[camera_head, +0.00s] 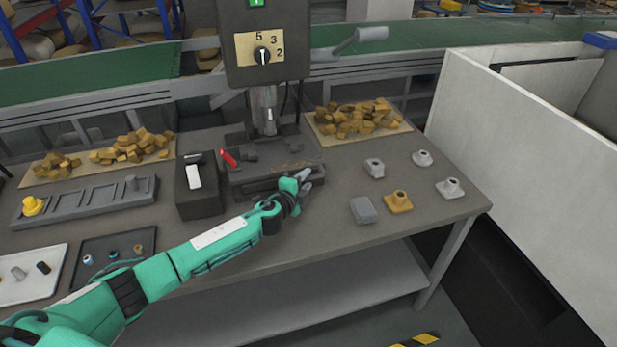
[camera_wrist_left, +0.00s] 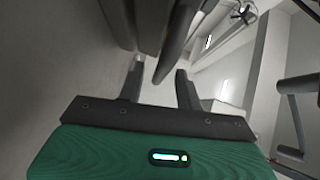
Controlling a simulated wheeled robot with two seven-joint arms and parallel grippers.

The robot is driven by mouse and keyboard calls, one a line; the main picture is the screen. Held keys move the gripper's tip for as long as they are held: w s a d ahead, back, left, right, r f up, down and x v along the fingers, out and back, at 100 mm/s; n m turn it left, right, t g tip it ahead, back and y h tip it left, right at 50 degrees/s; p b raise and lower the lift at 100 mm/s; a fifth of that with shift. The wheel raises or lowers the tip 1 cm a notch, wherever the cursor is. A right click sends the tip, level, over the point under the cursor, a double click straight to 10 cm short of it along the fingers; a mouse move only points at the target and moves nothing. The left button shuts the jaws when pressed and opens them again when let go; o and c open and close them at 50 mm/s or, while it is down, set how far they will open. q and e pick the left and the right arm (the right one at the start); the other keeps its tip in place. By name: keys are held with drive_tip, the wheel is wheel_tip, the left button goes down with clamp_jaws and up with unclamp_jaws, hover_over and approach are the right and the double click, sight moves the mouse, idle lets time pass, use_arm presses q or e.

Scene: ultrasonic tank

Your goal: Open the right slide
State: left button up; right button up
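My left gripper (camera_head: 307,180) is at the right end of the dark vise-like fixture (camera_head: 262,178) under the drill-press-like machine (camera_head: 265,45). In the left wrist view its two fingers (camera_wrist_left: 162,85) stand apart, with a dark rounded bar (camera_wrist_left: 178,40) reaching down near the gap between them. The bar does not look clamped. I cannot tell which part is the right slide; no part is clearly marked as one. The fixture has a red handle (camera_head: 228,157) at its left. My right gripper is not in view.
Wooden blocks lie on trays (camera_head: 322,139) at the back. Several small metal parts, one an orange flanged piece (camera_head: 398,201), stand on the table at right. A black box with a white switch (camera_head: 199,190) stands left of the fixture. A white wall (camera_head: 530,150) borders the right.

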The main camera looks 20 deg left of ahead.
use_arm(q)
drive_tip(key=shift+x, duration=1.15)
clamp_jaws()
